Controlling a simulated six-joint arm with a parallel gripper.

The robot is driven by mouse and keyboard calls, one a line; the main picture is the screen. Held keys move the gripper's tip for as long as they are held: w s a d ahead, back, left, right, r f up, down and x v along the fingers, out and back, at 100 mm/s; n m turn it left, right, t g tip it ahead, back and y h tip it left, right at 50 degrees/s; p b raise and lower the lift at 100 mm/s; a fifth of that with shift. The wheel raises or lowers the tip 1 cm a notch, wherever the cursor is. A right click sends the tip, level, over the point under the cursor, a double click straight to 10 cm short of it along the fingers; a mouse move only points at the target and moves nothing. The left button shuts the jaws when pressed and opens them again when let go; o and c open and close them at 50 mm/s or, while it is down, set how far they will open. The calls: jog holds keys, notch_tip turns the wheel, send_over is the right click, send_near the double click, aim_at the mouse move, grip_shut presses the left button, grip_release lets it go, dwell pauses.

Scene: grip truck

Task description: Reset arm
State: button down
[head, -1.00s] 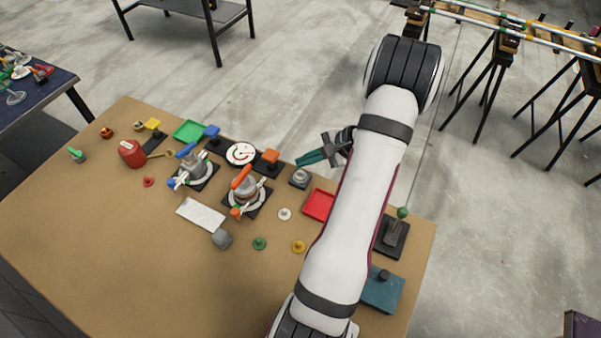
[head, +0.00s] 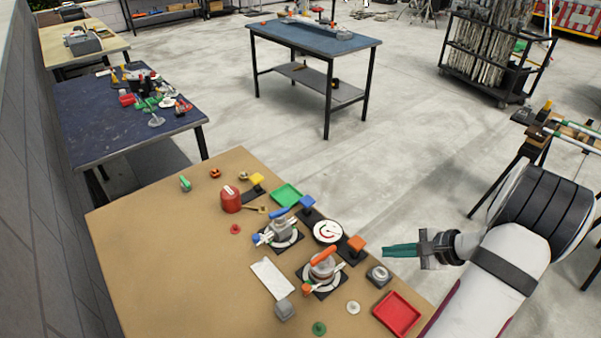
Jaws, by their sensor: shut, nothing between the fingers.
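My gripper (head: 400,250) shows at the right in the head view, at the end of my white arm. Its teal fingers point left and are together, with nothing between them. It is held in the air over the far right edge of the brown table (head: 150,250), apart from the objects there. The lower part of my arm is out of frame.
On the table are a red tray (head: 397,314), a green tray (head: 286,195), a red container (head: 230,200), two valve-like fixtures (head: 322,268) and a white dial (head: 328,232). A blue table (head: 130,135) stands behind at left. Open floor (head: 420,150) lies beyond the gripper.

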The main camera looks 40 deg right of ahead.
jog(key=w+a+r+n+g+y, duration=0.1)
jog(key=w+a+r+n+g, duration=0.15)
jog(key=a, duration=0.55)
jog(key=w+a+r+n+g+y, duration=0.1)
jog(key=w+a+r+n, duration=0.25)
jog(key=a, duration=0.45)
jog(key=w+a+r+n+g+y, duration=0.1)
jog(key=w+a+r+n+g, duration=0.2)
jog(key=a, duration=0.6)
jog(key=s+a+r+n+g+h, duration=0.2)
jog(key=s+a+r+n+h, duration=0.1)
jog(key=s+a+n, duration=0.7)
jog(key=s+a, duration=0.4)
jog(key=shift+s+a+g, duration=0.15)
jog(key=shift+s+g, duration=0.2)
jog(key=shift+r, duration=0.1)
